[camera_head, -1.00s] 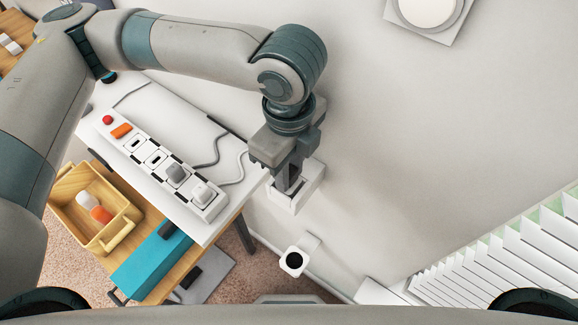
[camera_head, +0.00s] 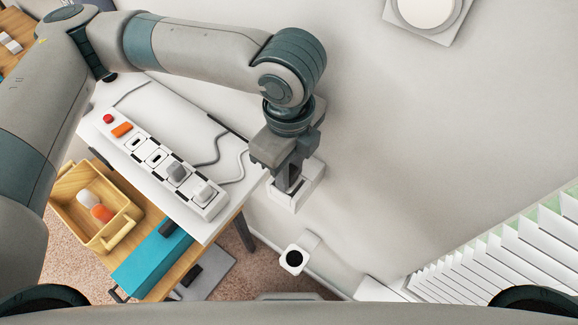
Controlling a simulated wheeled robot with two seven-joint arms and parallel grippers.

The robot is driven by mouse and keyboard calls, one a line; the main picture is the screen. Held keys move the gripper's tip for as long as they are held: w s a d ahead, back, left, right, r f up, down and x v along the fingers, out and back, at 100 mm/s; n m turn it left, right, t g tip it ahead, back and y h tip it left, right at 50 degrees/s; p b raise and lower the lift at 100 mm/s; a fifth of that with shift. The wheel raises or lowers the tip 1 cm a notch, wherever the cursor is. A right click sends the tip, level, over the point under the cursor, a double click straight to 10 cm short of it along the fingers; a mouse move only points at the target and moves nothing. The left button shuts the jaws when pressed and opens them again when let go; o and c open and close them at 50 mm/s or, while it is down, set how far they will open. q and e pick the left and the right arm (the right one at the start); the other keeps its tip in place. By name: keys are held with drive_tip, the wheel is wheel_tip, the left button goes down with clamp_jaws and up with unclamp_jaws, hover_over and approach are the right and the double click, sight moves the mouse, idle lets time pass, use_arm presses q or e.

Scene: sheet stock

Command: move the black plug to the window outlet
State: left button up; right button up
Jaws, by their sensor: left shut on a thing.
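My left gripper (camera_head: 287,178) points down and is shut at a white wall outlet box (camera_head: 314,182), on the wall right of the table. The dark piece between its fingertips is the black plug (camera_head: 296,186), mostly hidden by the fingers. It is at the opening of the outlet box; I cannot tell how deep it sits. My right gripper is not in view.
A white power strip (camera_head: 146,157) with a grey plug (camera_head: 177,173) and a white plug (camera_head: 203,193) lies on the white table. A wooden tray (camera_head: 68,211), a blue box (camera_head: 150,262) and a white holder with a black round opening (camera_head: 297,258) are below. Window blinds (camera_head: 500,262) stand at right.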

use_arm(q)
drive_tip(key=shift+f, duration=0.2)
idle(0.5)
drive_tip(key=shift+s+f+p, duration=0.1)
drive_tip(key=shift+f+p, duration=0.1)
drive_tip(key=shift+p, duration=0.1)
idle(0.6)
drive_tip(key=o, duration=1)
drive_tip(key=shift+o, duration=0.6)
drive_tip(key=shift+f, duration=0.1)
